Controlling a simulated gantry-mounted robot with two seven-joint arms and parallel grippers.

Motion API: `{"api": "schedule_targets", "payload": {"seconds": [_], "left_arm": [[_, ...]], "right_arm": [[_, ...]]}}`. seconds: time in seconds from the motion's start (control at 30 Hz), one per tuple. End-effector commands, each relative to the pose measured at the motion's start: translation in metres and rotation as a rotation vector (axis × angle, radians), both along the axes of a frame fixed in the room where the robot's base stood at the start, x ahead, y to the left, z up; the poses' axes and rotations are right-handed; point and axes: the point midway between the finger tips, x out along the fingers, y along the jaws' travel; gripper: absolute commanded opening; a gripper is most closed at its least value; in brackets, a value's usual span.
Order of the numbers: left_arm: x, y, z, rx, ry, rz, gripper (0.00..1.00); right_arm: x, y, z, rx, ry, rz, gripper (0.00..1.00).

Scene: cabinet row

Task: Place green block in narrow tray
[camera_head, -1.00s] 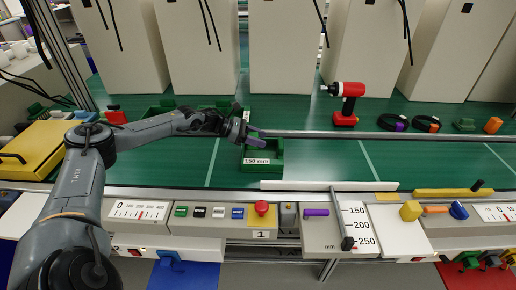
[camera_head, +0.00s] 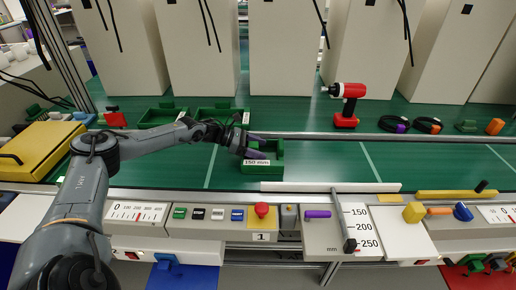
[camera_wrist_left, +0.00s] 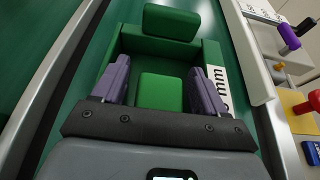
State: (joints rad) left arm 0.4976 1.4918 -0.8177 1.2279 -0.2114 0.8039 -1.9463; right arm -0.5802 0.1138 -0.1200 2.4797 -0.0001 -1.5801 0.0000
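The green tray (camera_head: 279,152) with a "150 mm" label sits on the green bench surface behind the front rail. In the left wrist view, the green tray (camera_wrist_left: 212,54) shows around a green block (camera_wrist_left: 160,92) that lies low between my fingers. A second green piece (camera_wrist_left: 170,22) stands at the tray's far end; I cannot tell whether it is part of the tray. My left gripper (camera_head: 256,145) is over the tray with its purple fingers apart. In the left wrist view, the left gripper (camera_wrist_left: 160,88) has one finger on each side of the block. My right gripper is not in view.
Two green trays (camera_head: 215,115) lie behind the rear rail. A red drill (camera_head: 347,104) stands to the right. A yellow case (camera_head: 38,145) is at far left. A white strip (camera_head: 330,186) and a scale panel (camera_head: 357,226) are in front. Bench right of the tray is clear.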

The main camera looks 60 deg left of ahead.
Motion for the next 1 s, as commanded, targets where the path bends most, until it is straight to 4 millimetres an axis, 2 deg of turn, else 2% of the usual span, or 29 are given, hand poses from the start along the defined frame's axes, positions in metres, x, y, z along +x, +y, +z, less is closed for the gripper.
{"api": "schedule_targets", "payload": {"seconds": [0.3, 0.43, 1.0], "left_arm": [[0.0, 0.0, 0.004, 0.0, 0.0, 0.0, 0.72], [-0.007, 0.006, 0.006, 0.003, 0.002, 0.004, 0.72], [-0.07, 0.046, 0.039, 0.004, 0.002, 0.001, 0.72]], "right_arm": [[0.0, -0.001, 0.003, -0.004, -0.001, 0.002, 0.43], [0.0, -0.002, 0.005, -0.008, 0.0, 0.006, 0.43], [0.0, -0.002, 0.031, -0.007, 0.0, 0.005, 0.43]]}}
